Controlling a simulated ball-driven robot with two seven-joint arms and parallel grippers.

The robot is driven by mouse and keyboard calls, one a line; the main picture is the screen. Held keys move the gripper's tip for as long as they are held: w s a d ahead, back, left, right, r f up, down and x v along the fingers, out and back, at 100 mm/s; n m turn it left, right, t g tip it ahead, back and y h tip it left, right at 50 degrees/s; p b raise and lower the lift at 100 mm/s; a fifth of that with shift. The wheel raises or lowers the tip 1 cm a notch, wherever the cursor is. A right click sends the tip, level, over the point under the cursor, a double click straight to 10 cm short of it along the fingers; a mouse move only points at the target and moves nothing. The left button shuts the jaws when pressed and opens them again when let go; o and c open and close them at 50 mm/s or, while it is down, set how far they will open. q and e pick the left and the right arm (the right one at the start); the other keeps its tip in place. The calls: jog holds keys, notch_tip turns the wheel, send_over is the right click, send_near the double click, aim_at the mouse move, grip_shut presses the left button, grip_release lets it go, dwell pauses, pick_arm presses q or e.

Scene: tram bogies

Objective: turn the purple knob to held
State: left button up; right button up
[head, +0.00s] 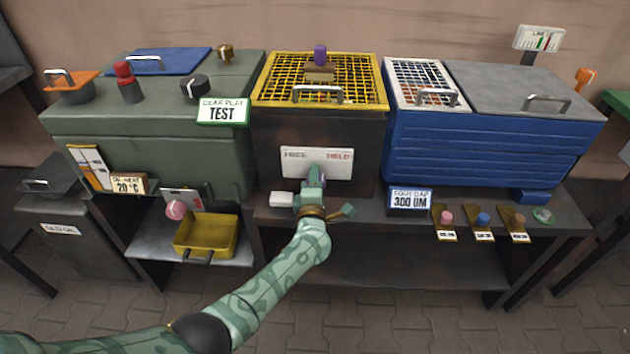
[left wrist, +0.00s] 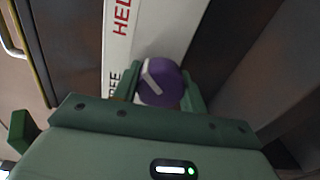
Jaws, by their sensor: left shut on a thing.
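The purple knob (left wrist: 168,84) shows in the left wrist view between my left gripper's fingers (left wrist: 158,96). The gripper is shut on it. A white mark on the knob slants to the upper left in that view. Beside the knob is a white plate (head: 318,155) with FREE at its left and HELD in red at its right in the head view; in the wrist view the plate (left wrist: 150,35) runs steeply up, HELD farther from the knob than FREE. In the head view my left gripper (head: 314,178) is at the plate's lower edge and hides the knob. My right gripper is in neither view.
The plate is on a dark cabinet under a yellow grid lid (head: 275,80). A green box (head: 150,130) stands left and a blue box (head: 480,150) right. A white block (head: 281,199) is just left of my gripper. A yellow tray (head: 207,232) sits on the low shelf.

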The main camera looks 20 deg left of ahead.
pick_arm(q)
jog(key=shift+s+f, duration=0.1)
jog(key=shift+f, duration=0.1)
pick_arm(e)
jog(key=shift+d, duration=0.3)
pick_arm(q)
jog(key=o, duration=0.9)
jog(key=shift+o, duration=0.4)
jog(key=shift+r, duration=0.1)
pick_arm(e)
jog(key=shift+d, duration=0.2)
pick_arm(q)
jog(key=shift+s+d+r+p, duration=0.1)
jog(key=shift+s+d+p, duration=0.05)
jog(key=shift+s+p, duration=0.2)
jog(key=p+v, duration=0.5)
jog(key=v, duration=1)
jog(key=shift+s, duration=0.25)
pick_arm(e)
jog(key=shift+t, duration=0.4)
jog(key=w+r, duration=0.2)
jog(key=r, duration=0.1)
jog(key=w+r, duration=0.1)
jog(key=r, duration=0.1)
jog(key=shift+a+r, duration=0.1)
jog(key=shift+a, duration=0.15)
pick_arm(q)
jog(key=shift+d, duration=0.1)
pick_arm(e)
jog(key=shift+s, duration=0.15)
